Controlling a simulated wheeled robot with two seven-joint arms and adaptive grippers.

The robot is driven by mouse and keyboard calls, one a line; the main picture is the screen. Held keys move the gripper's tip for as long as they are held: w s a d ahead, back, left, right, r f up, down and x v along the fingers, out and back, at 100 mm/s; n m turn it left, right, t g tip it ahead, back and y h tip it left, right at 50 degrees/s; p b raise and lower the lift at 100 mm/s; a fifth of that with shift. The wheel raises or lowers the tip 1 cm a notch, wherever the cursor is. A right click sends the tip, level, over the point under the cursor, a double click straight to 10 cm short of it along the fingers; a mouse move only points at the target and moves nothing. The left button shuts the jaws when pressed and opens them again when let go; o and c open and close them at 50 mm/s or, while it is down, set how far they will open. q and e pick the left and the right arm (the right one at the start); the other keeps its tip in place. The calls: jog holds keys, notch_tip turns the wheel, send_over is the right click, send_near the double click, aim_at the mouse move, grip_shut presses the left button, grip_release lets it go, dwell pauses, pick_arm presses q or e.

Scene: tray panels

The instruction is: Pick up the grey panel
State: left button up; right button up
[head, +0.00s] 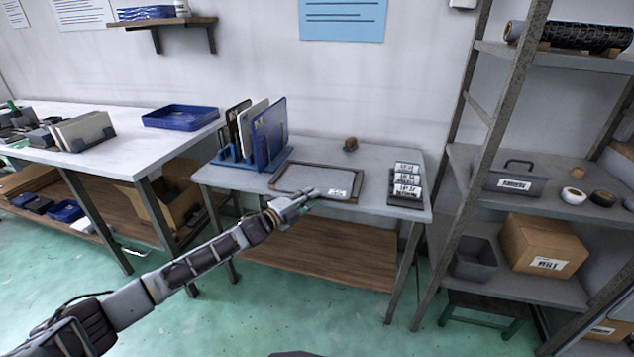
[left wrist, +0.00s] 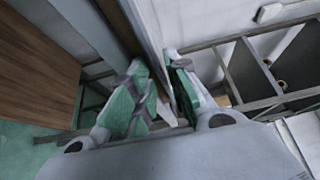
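A blue rack (head: 228,158) on the middle table holds upright panels. A black panel (head: 233,115) stands at the left, a light grey panel (head: 250,119) in the middle and a blue panel (head: 271,135) at the right, partly hiding the grey one. A flat dark-framed tray (head: 287,178) lies on the table in front of the rack. My left gripper (head: 307,195) is at the tray's front edge, apart from the grey panel. In the left wrist view its green-padded fingers (left wrist: 164,88) are spread, with no panel clearly held. My right gripper is not in view.
A small brown block (head: 350,144) and a stand of labelled cards (head: 407,183) are on the same table (head: 375,180). A metal shelf unit (head: 463,187) stands at the right. A second table (head: 110,143) with a blue tray (head: 181,117) is at the left.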

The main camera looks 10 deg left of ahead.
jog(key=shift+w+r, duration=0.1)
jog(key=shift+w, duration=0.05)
pick_arm(q)
grip_shut()
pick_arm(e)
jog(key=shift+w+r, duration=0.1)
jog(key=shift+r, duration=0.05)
pick_arm(q)
notch_tip(320, 180, up, 10)
jog(key=p, duration=0.3)
jog(key=shift+p, duration=0.3)
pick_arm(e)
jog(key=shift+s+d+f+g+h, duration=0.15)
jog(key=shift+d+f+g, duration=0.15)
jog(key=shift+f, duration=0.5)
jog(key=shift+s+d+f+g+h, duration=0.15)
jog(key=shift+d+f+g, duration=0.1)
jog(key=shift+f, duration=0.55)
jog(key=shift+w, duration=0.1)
